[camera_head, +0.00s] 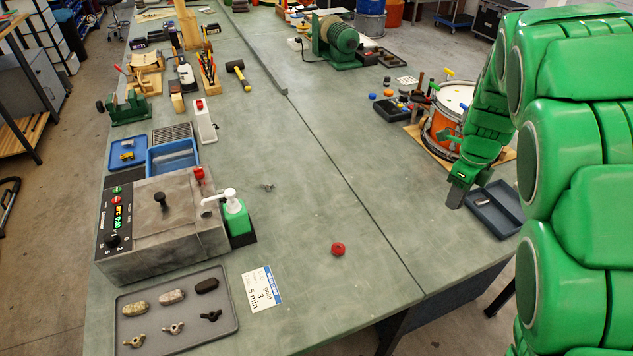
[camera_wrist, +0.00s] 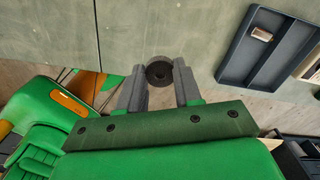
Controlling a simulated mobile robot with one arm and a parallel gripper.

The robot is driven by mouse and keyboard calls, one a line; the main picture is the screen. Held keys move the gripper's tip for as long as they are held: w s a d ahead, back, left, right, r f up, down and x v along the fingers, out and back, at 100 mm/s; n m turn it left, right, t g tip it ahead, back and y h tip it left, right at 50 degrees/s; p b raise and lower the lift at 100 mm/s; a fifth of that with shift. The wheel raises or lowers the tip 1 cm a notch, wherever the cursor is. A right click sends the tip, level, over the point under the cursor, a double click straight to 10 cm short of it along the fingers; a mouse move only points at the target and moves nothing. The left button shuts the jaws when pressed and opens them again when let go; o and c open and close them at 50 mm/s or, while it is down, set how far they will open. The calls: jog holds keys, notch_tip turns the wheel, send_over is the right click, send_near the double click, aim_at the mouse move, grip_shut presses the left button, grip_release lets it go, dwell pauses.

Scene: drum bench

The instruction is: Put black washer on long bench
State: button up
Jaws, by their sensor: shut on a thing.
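The black washer (camera_wrist: 158,63) is a thick dark ring with a hole, between the fingertips of my gripper (camera_wrist: 159,78) in the wrist view. My gripper is shut on it. In the head view my gripper (camera_head: 456,196) points down over the right part of the workbench, just left of a dark tray; the washer cannot be made out there. The long green-grey bench top (camera_head: 300,165) runs away from me, with a dark seam along it. It also shows in the wrist view (camera_wrist: 200,30).
The dark tray (camera_head: 497,225) holds a small metal piece. An orange drum (camera_head: 440,128) stands behind my gripper. A red knob-like ring (camera_head: 338,249) lies left of the seam. A grey machine (camera_head: 160,225) and a parts tray (camera_head: 228,320) stand left. The bench middle is mostly clear.

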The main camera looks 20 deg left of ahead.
jog(key=s+a+n, duration=0.1)
jog(key=s+a, duration=0.5)
jog(key=a, duration=0.3)
jog(key=s+a+n, duration=0.1)
jog(key=s+a, duration=0.5)
jog(key=a, duration=0.4)
jog(key=s+a, duration=0.9)
jog(key=s, duration=0.5)
send_over(282, 242)
jog(key=s+d, duration=0.1)
jog(key=shift+n, duration=0.4)
notch_tip(282, 242, down, 8)
jog(key=shift+d+f, duration=0.15)
jog(key=shift+f, duration=0.1)
jog(key=shift+w+a+f, duration=0.3)
jog(key=shift+f, duration=0.25)
jog(key=shift+w+a+f, duration=0.25)
jog(key=shift+a+f, duration=0.05)
jog(key=shift+f, duration=1.55)
jog(key=shift+f, duration=0.1)
